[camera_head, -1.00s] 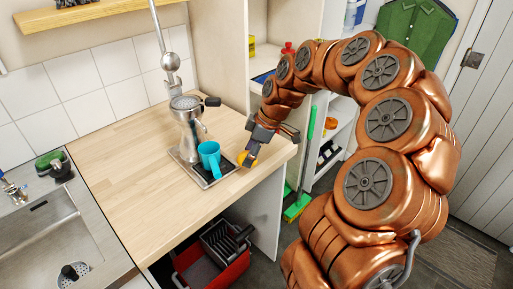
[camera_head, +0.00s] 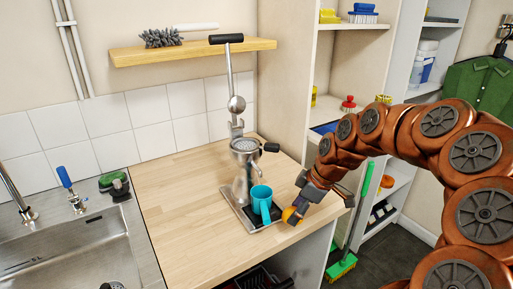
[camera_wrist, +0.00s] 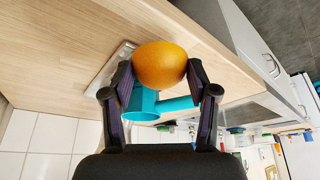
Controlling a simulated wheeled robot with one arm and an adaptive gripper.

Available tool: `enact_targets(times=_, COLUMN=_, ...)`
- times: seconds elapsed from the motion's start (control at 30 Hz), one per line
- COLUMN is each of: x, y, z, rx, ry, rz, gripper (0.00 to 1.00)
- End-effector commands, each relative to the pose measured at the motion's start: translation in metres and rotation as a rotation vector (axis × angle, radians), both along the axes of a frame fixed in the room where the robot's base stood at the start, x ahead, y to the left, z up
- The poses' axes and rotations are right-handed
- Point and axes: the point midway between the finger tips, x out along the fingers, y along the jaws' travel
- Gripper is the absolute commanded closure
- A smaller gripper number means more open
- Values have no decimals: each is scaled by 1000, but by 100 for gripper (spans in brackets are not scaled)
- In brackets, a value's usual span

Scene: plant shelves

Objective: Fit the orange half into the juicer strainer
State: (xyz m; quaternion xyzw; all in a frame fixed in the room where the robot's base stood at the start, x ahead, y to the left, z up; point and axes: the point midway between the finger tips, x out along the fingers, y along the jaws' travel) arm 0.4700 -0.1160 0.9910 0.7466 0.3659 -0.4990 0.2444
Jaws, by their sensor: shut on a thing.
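My gripper (camera_wrist: 160,80) is shut on the orange half (camera_wrist: 159,64), whose rounded peel faces the wrist camera. In the head view the orange half (camera_head: 289,215) is at the fingertips, low over the counter's right part, just right of the turquoise cup (camera_head: 261,200). The juicer (camera_head: 244,175) stands upright on its metal tray, its lever raised. Its strainer (camera_head: 244,146) sits on top, above and left of my gripper, and looks empty. The cup stands on the juicer's tray below the strainer; it also shows behind the orange in the wrist view (camera_wrist: 143,103).
The wooden counter (camera_head: 180,210) is clear left of the juicer. A sink (camera_head: 70,250) lies at the far left. A wall shelf (camera_head: 190,52) hangs behind the raised lever. A tall shelf unit (camera_head: 290,80) stands behind the counter's right end. A green broom (camera_head: 342,266) stands on the floor.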

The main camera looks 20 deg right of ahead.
Motion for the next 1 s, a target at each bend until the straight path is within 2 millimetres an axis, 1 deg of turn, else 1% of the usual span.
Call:
enact_targets(times=0.37, x=0, y=0, z=0, rx=0, ry=0, rz=0, gripper=76)
enact_targets(times=0.47, x=1, y=0, z=3, rx=0, ry=-2, rz=-1, gripper=76)
enact_targets(times=1.0, x=1, y=0, z=45, rx=-1, ry=-2, rz=0, gripper=76)
